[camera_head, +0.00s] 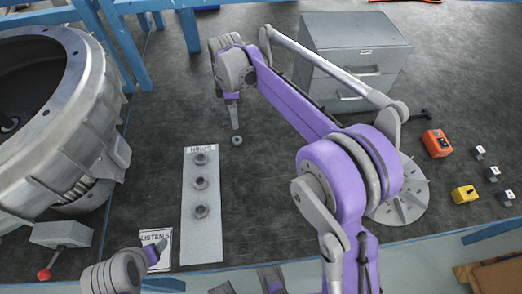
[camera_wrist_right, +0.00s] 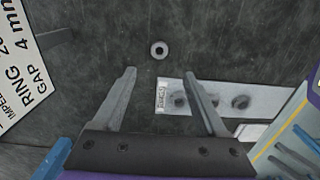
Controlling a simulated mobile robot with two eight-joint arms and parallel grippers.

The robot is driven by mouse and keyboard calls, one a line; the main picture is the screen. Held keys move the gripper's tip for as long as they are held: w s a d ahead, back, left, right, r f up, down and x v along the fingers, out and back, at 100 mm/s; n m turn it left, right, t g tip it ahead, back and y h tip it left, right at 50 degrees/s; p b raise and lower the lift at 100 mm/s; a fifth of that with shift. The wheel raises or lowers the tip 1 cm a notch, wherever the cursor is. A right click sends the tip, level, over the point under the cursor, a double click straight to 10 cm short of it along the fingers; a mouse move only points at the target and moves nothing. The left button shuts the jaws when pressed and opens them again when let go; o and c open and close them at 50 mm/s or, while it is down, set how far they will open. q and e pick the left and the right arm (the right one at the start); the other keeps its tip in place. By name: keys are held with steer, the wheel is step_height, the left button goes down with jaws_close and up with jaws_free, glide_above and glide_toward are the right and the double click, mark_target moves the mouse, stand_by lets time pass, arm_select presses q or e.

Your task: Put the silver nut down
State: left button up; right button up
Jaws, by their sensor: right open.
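The silver nut (camera_head: 237,140) is a small ring lying on the dark bench top, to the right of the labelled plate. In the right wrist view the nut (camera_wrist_right: 159,50) lies beyond the fingertips and roughly centred between them, apart from both. My right gripper (camera_head: 235,124) points down just behind the nut in the head view. In the wrist view my right gripper (camera_wrist_right: 160,73) has its two fingers spread and nothing between them. My left gripper (camera_head: 160,247) is at the lower left, over a white card; its finger gap cannot be made out.
A pale plate (camera_head: 200,235) with three dark round pieces lies left of the nut. A large metal blower housing (camera_head: 95,125) stands at the left, a grey drawer cabinet (camera_head: 350,60) at the back. An orange box (camera_head: 437,143) and yellow box (camera_head: 465,195) sit right.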

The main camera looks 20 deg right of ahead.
steer(key=s+d+r+m+t, duration=0.2)
steer(key=s+m, duration=0.5)
steer(key=s, duration=0.6)
steer(key=s+f+m+t, duration=0.1)
steer(key=s+f+m, duration=0.2)
steer(key=s, duration=0.4)
steer(key=s+f+m+t, duration=0.2)
steer(key=s+f+m, duration=0.1)
steer(key=s, duration=0.5)
steer(key=shift+d+f+m, duration=0.25)
steer(key=shift+d+m, duration=0.2)
steer(key=shift+m, duration=0.35)
steer(key=shift+s, duration=0.1)
